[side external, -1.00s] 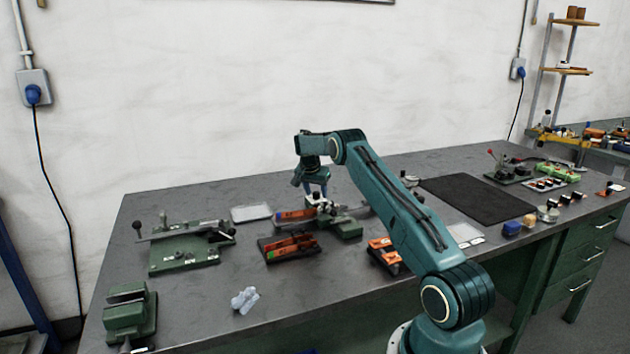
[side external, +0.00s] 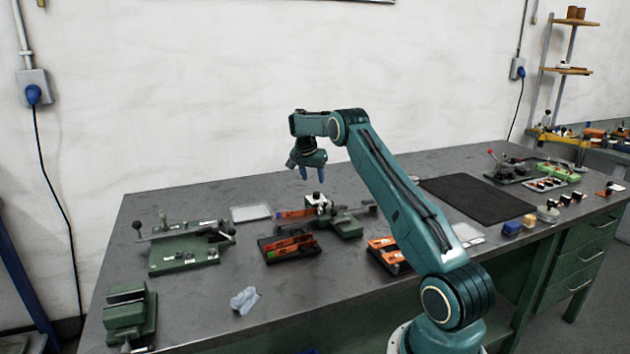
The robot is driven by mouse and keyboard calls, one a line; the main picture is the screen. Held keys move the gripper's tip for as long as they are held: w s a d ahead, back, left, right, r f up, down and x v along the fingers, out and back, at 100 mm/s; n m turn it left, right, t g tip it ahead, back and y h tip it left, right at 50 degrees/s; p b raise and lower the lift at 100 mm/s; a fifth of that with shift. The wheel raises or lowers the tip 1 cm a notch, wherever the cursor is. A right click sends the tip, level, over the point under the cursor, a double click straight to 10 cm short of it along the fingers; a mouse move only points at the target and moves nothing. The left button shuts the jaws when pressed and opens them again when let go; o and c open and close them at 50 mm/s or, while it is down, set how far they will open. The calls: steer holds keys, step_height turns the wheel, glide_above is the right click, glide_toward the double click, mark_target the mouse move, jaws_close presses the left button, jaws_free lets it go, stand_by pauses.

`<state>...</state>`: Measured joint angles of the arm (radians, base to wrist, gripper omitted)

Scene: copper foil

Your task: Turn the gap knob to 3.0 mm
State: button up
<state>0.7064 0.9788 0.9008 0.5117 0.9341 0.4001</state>
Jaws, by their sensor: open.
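A green bench fixture (side external: 347,226) with a long bar stands near the middle of the bench. A small light and dark knob-like part (side external: 318,201) rises from its left end and may be the gap knob; its scale and setting are too small to read. An orange strip (side external: 293,214) lies at the fixture's left end. My gripper (side external: 314,179) is open and empty, its fingers pointing down. It hangs above the knob-like part, apart from it.
An orange-and-black tray (side external: 290,248) sits in front of the fixture, with another orange item (side external: 385,247) to its right. A green lever tool (side external: 185,250), a green vise (side external: 130,316) and a pale crumpled item (side external: 244,300) are at left. A dark mat (side external: 478,199) lies at right.

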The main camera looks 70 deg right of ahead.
steer(key=v, duration=0.6)
steer(key=shift+a+r, duration=0.1)
steer(key=shift+r, duration=0.05)
steer(key=s+a+r+n+t, duration=0.1)
steer(key=a+r+n, duration=0.3)
steer(key=a, duration=0.5)
steer(key=s+a+r+n+t, duration=0.1)
steer(key=s+a+r+n, duration=0.1)
steer(key=a+r, duration=0.55)
steer(key=s+a+r+n+t, duration=0.15)
steer(key=a+r, duration=0.25)
steer(key=a, duration=0.6)
steer(key=s+a+n+t+y, duration=0.15)
steer(key=s+a+n, duration=0.45)
steer(key=s+a, duration=0.6)
steer(key=s+a+f+n+y, duration=0.3)
steer(key=s+a+f, duration=0.3)
steer(key=s+a, duration=0.3)
steer(key=shift+s+n+t, duration=0.3)
steer(key=shift+s+n, duration=0.45)
steer(key=shift+s, duration=0.25)
